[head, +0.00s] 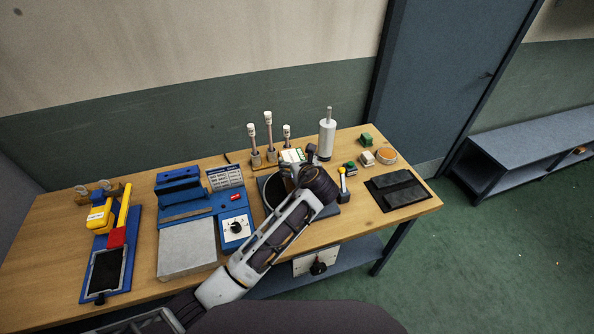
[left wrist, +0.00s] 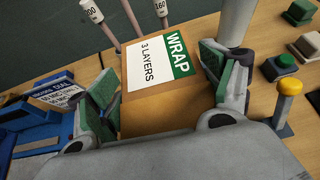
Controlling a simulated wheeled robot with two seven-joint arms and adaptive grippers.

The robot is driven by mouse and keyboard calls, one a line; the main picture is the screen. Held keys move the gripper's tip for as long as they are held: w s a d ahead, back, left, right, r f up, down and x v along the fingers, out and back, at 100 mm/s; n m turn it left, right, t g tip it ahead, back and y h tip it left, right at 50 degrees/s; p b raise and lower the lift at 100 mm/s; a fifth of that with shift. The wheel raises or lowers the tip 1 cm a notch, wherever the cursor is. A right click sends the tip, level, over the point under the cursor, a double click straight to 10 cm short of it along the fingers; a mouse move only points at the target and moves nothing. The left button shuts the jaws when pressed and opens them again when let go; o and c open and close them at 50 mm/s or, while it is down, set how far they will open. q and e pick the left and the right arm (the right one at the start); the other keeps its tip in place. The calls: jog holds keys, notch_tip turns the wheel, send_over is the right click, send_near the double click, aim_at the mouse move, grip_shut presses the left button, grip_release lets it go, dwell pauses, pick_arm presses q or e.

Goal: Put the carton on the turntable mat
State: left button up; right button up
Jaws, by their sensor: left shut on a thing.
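The carton (left wrist: 160,113) is a brown box with a white and green label reading "WRAP 3 LAYERS". My left gripper (head: 300,166) is shut on it, with a green-padded finger on either side in the left wrist view. In the head view only the carton's label end (head: 291,155) shows past the gripper. The turntable mat (head: 272,192) is a dark disc on a blue-grey base, below and partly hidden by my left arm. I cannot tell whether the carton touches the mat. My right gripper is not in view.
Several white-capped posts (head: 268,130) and a white cylinder (head: 327,140) stand behind the turntable. A yellow-knobbed post (head: 342,182) is close on its right. A blue machine (head: 235,205) stands to the left. Small blocks and a black pad (head: 398,190) lie to the right.

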pick_arm(q)
jog(key=shift+r, duration=0.1)
jog(key=shift+f, duration=1.8)
jog(key=shift+f, duration=0.1)
jog(key=o, duration=2.1)
jog(key=shift+f, duration=0.1)
jog(key=shift+c, duration=0.2)
jog(key=shift+s, duration=0.1)
jog(key=b+v, duration=0.1)
jog(key=v, duration=1.1)
